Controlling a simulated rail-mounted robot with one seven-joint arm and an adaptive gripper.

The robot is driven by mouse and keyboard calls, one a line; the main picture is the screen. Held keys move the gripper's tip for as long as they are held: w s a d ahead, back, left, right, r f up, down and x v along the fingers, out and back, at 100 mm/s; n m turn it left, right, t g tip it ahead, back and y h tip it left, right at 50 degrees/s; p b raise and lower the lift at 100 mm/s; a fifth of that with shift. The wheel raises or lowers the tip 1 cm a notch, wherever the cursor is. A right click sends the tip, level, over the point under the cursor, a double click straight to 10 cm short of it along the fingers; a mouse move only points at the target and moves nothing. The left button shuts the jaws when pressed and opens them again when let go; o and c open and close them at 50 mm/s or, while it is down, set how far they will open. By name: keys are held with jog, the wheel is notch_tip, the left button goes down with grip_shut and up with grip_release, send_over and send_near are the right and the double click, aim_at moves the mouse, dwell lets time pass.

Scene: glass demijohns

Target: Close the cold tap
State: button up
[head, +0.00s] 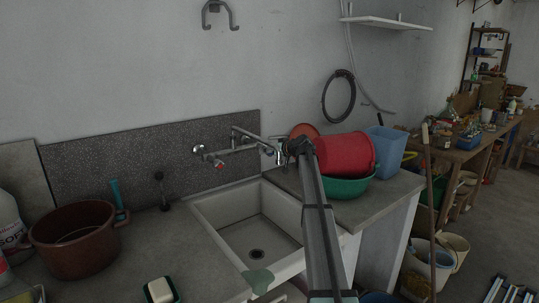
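A chrome wall-mounted tap fitting (243,133) sits on the dark speckled splashback above the sink. A small tap handle with red on it (214,161) shows at the left of the fitting. The fitting's right end meets my gripper (281,152) in the picture, and no separate cold handle can be made out there. My arm reaches up from the bottom right, and my gripper is at its far end, close to the right end of the fitting. The fingers are too small and overlapped to show whether they are open or touching the tap.
The white sink (212,222) lies below the tap. Right of my gripper, a red bucket (346,153) lies in a green basin (344,187), with a blue bin (389,150) behind. A brown pot (60,250) and a soap dish (161,291) stand on the left counter.

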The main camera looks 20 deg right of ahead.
jog(key=shift+s, duration=0.1)
jog(key=v, duration=1.2)
dwell(0.4)
